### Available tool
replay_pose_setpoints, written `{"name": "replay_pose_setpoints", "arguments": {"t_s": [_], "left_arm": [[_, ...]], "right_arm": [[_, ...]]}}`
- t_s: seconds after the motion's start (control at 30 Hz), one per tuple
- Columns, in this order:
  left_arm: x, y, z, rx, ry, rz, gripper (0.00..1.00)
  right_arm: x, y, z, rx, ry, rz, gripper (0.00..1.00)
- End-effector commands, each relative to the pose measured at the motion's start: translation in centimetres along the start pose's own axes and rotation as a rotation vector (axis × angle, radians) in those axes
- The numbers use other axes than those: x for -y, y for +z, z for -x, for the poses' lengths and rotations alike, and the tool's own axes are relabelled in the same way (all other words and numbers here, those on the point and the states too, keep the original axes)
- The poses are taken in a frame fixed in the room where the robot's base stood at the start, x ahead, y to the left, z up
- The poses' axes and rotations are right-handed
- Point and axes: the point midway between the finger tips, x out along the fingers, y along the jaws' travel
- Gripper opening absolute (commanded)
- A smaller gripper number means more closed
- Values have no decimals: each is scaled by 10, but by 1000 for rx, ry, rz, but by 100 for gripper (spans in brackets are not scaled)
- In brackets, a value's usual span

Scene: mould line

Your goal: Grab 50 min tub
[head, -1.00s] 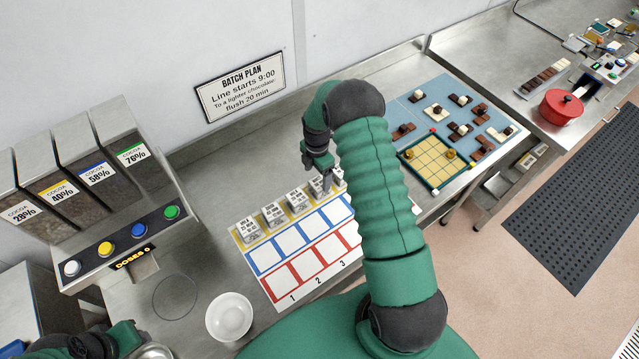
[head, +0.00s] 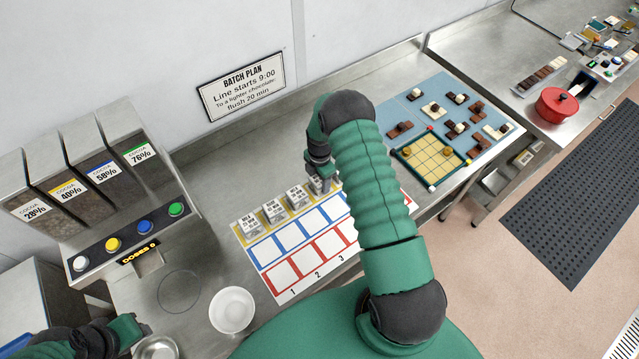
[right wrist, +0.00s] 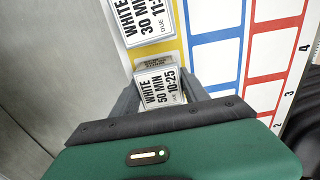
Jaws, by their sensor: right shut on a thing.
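The 50 min tub (right wrist: 160,88) is small, with a white label reading "WHITE 50 MIN DUE 10:25". In the right wrist view it is between the two fingers of my right gripper (right wrist: 165,97), which is shut on it. In the head view my right gripper (head: 319,180) points down at the far end of the tub row, and its fingers and arm hide most of the tub there. I cannot tell whether the tub is off the mat. My left gripper (head: 125,335) is at the lower left, its fingers too unclear to judge.
A "WHITE 30 MIN" tub (right wrist: 147,20) stands just beyond the held one. Other labelled tubs (head: 273,210) stand along the yellow row of the numbered mat (head: 243,236). A white bowl (head: 232,310) and a cocoa dispenser (head: 110,220) are to the left.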

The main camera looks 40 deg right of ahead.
Motion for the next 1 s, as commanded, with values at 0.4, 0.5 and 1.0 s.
{"name": "replay_pose_setpoints", "arguments": {"t_s": [0.4,0.5,1.0], "left_arm": [[0,1,-5,0,0,0,36],[0,3,-11,0,0,0,36],[0,13,-54,0,0,0,36]], "right_arm": [[-1,0,5,0,2,1,7],[-1,0,14,0,3,0,7],[94,21,40,0,0,-5,7]]}}
